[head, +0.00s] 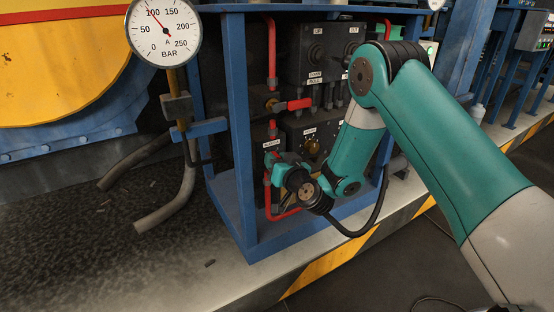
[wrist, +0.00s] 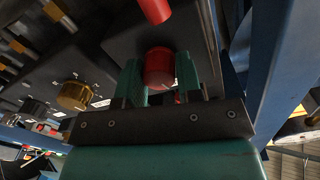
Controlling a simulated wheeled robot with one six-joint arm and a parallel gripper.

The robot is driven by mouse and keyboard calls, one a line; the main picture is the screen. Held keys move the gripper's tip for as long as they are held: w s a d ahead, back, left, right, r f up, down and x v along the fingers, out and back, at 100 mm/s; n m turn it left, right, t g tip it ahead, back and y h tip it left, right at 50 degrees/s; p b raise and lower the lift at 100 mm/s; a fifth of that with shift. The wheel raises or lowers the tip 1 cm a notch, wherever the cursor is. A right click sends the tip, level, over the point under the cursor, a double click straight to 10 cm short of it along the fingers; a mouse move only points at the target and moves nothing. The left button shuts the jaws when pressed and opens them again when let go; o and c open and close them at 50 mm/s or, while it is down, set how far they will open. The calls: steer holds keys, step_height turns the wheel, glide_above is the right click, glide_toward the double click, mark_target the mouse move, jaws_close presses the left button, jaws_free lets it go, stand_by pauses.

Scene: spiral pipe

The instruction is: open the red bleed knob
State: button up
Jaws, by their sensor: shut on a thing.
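The red bleed knob (wrist: 159,68) is a short, round red cylinder. In the wrist view it sits between the two teal fingers of my gripper (wrist: 159,82), which are shut on it. In the head view my gripper (head: 272,162) reaches into the lower left of the blue-framed panel, just below a small white label (head: 271,143). There the fingers and wrist mostly hide the knob. How far the knob is turned cannot be told.
A red lever (head: 299,104) on a brass valve is above my gripper. Red pipe (head: 271,48) runs down the panel's left side. A brass knob (head: 312,147) is right of my gripper. A blue frame post (head: 240,130) stands close on the left. A pressure gauge (head: 164,33) reads about 100 bar.

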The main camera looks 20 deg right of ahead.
steer(key=m, duration=0.6)
steer(key=shift+p, duration=0.3)
steer(key=m, duration=0.6)
steer(key=shift+d+g+p, duration=0.1)
steer(key=shift+g+p, duration=0.2)
steer(key=o, duration=0.9)
steer(key=shift+o, duration=0.2)
